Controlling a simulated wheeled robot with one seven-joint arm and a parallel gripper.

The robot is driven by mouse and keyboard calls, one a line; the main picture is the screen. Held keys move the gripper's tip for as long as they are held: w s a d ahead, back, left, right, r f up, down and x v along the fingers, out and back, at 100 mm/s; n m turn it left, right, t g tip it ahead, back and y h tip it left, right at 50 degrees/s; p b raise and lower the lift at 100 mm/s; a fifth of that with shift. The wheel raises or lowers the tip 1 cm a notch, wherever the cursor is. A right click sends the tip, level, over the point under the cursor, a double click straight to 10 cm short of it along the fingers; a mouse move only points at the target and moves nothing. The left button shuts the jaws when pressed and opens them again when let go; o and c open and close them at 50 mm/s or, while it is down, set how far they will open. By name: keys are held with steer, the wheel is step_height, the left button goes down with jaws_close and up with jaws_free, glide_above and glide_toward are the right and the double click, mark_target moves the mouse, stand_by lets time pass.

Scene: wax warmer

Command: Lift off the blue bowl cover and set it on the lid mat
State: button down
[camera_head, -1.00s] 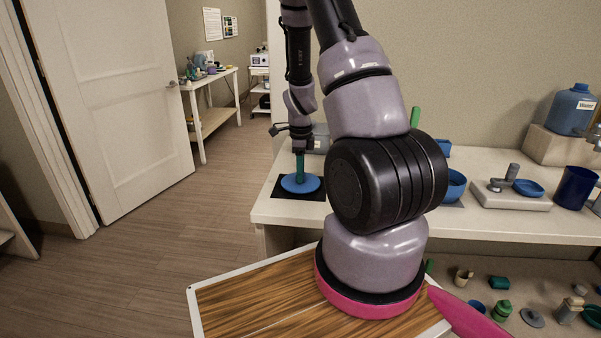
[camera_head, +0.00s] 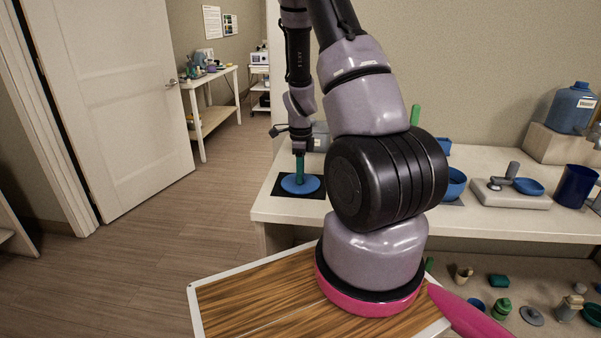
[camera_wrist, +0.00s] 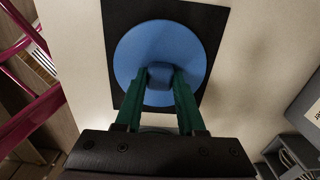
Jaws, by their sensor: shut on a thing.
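The blue bowl cover (camera_head: 300,185) is a round disc with a small blue knob. It is at the black lid mat (camera_head: 281,190), near the left end of the bench. In the wrist view the cover (camera_wrist: 133,55) lies flat over the middle of the mat (camera_wrist: 122,17), with dark mat showing around it. I cannot tell for sure whether its underside touches the mat. My gripper (camera_wrist: 160,78) has green fingers and is shut on the cover's knob from above. In the head view my gripper (camera_head: 300,178) stands upright over the cover.
A blue bowl (camera_head: 455,184) stands on the bench, partly behind my arm. A blue dish on a stand (camera_head: 527,187) and a dark blue cup (camera_head: 575,186) are further right. The white bench (camera_head: 360,212) ends just left of the mat. Small items fill the lower shelf.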

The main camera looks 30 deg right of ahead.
steer(key=shift+f, duration=0.1)
steer(key=shift+c, duration=2.2)
jaws_free()
steer(key=shift+r, duration=4)
step_height(320, 180, up, 11)
